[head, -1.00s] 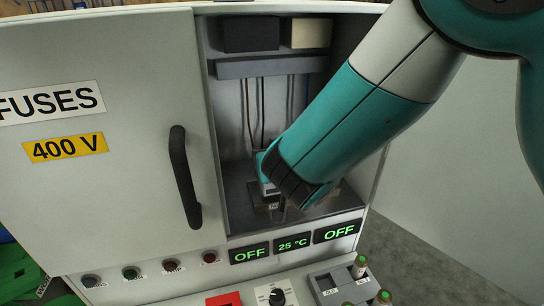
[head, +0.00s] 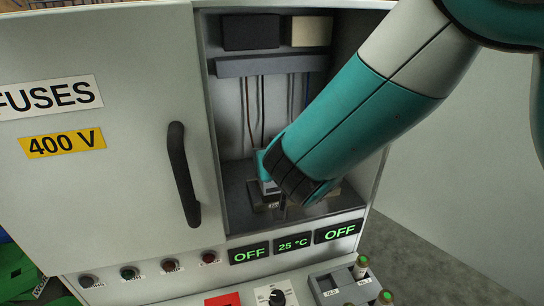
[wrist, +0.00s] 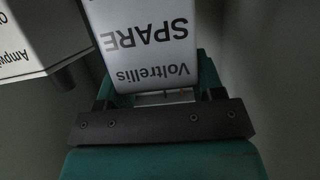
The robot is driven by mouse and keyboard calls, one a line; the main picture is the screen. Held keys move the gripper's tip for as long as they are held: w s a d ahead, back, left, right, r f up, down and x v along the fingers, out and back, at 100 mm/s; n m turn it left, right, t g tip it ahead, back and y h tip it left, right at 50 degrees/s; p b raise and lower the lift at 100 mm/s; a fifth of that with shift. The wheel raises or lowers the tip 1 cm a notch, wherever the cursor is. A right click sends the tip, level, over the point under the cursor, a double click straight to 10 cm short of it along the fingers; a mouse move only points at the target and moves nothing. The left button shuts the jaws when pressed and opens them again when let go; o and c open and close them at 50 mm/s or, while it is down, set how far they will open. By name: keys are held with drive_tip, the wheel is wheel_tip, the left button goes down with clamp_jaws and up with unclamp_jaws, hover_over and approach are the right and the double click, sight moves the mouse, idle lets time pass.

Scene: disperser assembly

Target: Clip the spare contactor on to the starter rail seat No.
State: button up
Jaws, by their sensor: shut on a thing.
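The spare contactor (wrist: 145,42) is a pale block whose label reads "Voltrellis SPARE", upside down in the wrist view. My gripper (wrist: 155,80) is shut on it, with a finger on each side. In the head view my gripper (head: 280,198) points down inside the open cabinet bay, low over its floor. My wrist covers most of the contactor there. A dark seat-like fitting (head: 268,207) partly shows below the gripper. I cannot make out the rail seat's number or whether the contactor touches it.
Another pale unit (wrist: 32,45), its label starting "Ampu", is close on the left in the wrist view. The cabinet door with its black handle (head: 184,175) bounds the bay on the left. Cables (head: 262,110) hang behind. Displays (head: 293,244) line the front edge.

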drive_tip(key=shift+f+b, duration=1.4)
drive_tip(key=o, duration=1.6)
drive_tip(key=shift+o, duration=0.2)
drive_tip(key=b+v, duration=0.2)
drive_tip(key=v, duration=1.5)
drive_tip(key=shift+s+b, duration=0.25)
drive_tip(key=shift+b, duration=0.15)
drive_tip(key=shift+r, duration=0.15)
